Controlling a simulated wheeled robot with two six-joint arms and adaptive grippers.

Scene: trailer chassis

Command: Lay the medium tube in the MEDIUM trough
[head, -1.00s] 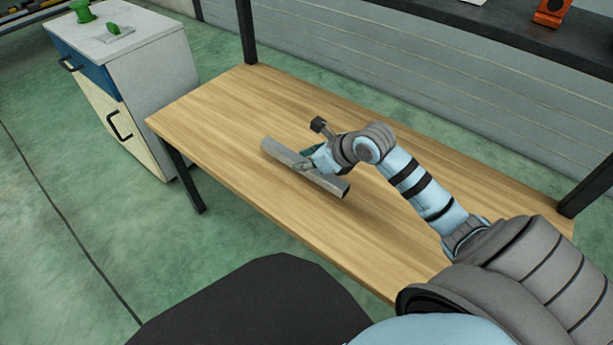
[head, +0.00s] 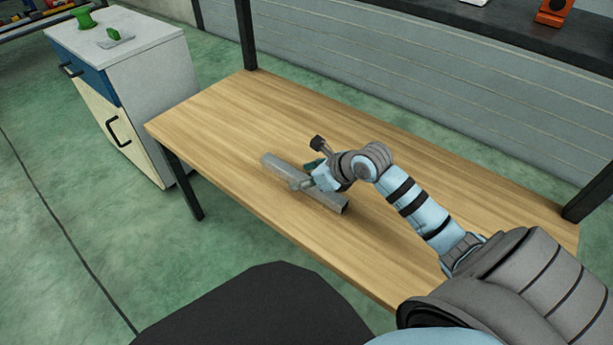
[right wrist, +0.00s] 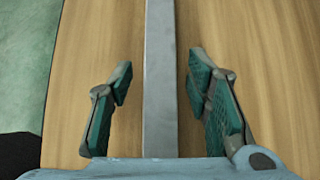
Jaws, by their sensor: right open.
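A long grey square tube (head: 275,166), the only tube I see, lies on the wooden table in the head view. I cannot tell its size class from any marking. It runs up the middle of the right wrist view (right wrist: 160,100). My right gripper (head: 305,176) is open over the tube. In the right wrist view its teal-padded fingers (right wrist: 160,78) stand on either side of the tube, with a gap on both sides. No trough is in view. My left gripper is not in view.
The wooden table (head: 220,120) is otherwise clear. A cabinet (head: 150,60) stands left of it with a green spool (head: 86,19) and a small green-and-grey part (head: 115,37) on top. A dark shelf (head: 480,25) holding an orange object (head: 554,12) runs behind. Black posts rise at the table's back corners.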

